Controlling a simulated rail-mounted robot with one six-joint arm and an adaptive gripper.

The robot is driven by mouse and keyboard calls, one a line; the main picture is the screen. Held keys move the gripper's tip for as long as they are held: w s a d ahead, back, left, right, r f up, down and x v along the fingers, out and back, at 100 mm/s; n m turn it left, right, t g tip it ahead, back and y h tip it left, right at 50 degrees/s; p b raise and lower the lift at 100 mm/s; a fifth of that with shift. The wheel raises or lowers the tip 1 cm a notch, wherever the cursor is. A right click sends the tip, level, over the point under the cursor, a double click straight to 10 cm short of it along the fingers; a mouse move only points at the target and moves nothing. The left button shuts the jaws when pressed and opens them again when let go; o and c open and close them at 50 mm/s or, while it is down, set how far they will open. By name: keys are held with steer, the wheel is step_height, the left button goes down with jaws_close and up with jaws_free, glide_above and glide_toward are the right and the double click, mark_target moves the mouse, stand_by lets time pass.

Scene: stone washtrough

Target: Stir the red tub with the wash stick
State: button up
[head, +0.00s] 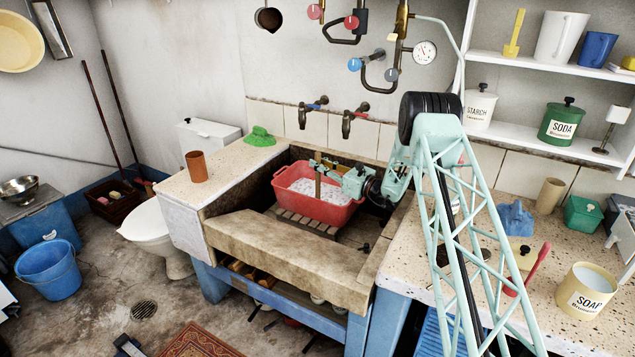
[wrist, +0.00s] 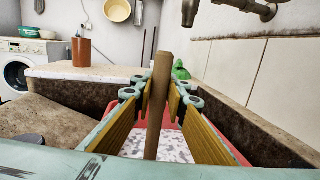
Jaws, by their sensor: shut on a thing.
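The red tub (head: 312,207) sits on a slatted wooden rack inside the stone washtrough (head: 290,243), with white, speckled suds or water in it. The wash stick (head: 317,184) is a plain wooden rod standing roughly upright in the tub, its lower end hidden in the white contents. My gripper (head: 334,174) reaches in from the right over the tub and is shut on the stick. In the wrist view the stick (wrist: 157,105) stands between the two yellow-padded fingers of my gripper (wrist: 158,100), leaning slightly. The tub's red rim (wrist: 183,128) shows behind and below them.
Two taps (head: 348,122) stick out from the wall behind the trough. A brown cup (head: 196,167) and a green cloth-like lump (head: 261,137) are on the left ledge. The right counter (head: 400,262) holds a soap tin (head: 586,290) and a blue item (head: 515,219).

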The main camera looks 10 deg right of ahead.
steer(key=shift+s+a, duration=0.15)
steer(key=shift+s, duration=0.05)
steer(key=shift+r, duration=0.1)
stand_by(0.4)
